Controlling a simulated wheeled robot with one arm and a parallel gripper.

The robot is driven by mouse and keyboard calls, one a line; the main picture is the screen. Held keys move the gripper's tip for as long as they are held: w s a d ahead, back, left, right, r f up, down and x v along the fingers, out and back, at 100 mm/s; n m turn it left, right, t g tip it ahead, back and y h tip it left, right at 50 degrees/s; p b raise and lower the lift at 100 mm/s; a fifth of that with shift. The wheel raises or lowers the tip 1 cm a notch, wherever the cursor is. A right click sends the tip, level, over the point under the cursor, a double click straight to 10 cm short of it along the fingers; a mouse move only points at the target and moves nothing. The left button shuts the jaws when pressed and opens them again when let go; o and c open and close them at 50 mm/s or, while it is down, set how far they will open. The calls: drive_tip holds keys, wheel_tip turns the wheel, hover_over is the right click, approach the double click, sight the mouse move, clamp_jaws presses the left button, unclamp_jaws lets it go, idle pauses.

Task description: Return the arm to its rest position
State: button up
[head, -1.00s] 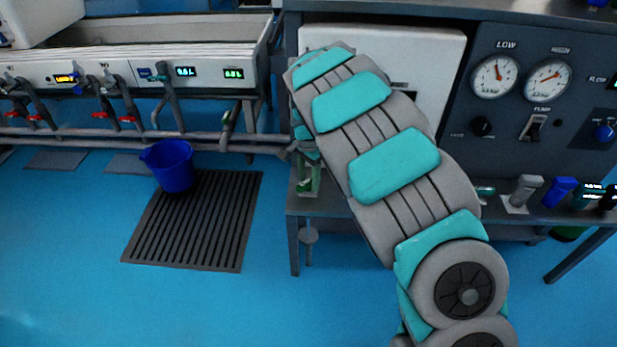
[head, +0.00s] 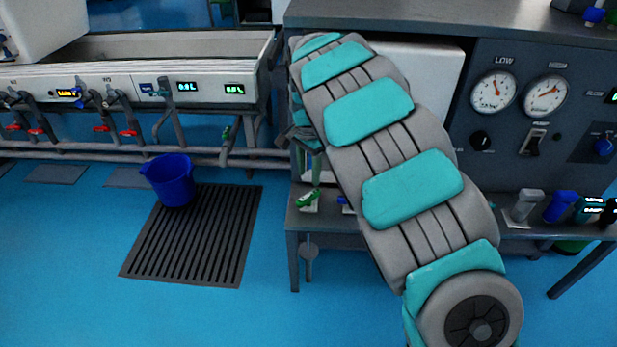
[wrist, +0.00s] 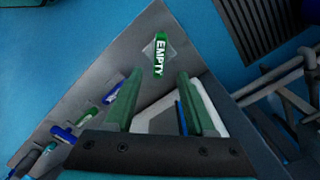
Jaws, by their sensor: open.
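My arm (head: 400,165) reaches from the lower right up and across the front of the grey bench in the head view. My gripper (head: 314,165) hangs at its far end, partly hidden behind the arm, above the bench's low shelf (head: 375,230). In the wrist view my gripper (wrist: 157,87) shows two green fingers spread apart with nothing between them. Beyond the fingertips a green piece marked EMPTY (wrist: 160,55) sits on a light square on the shelf. The same green piece (head: 309,199) shows just below my gripper in the head view, apart from it.
A panel with gauges (head: 493,92) stands right of my arm. Grey and blue pieces (head: 560,206) stand on the shelf at right. A trough with taps (head: 150,85) is at left. A blue bucket (head: 170,180) stands on a dark floor grate (head: 195,240).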

idle(0.3)
drive_tip(key=s+d+r+n, duration=0.1)
drive_tip(key=s+d+r, duration=0.3)
drive_tip(key=s+d, duration=0.35)
drive_tip(key=s+d+r+n, duration=0.2)
drive_tip(key=s+d+r, duration=0.2)
drive_tip(key=s+d, duration=0.4)
drive_tip(key=s+f+n+g, duration=0.1)
drive_tip(key=s+n, duration=0.2)
drive_tip(key=s, duration=1)
drive_tip(key=s+d+f+n, duration=0.1)
drive_tip(key=s+n, duration=0.2)
drive_tip(key=s, duration=0.9)
drive_tip(key=shift+s+d+f+g, duration=0.25)
drive_tip(key=shift+s+d+g, duration=0.05)
drive_tip(key=shift+s+g, duration=0.1)
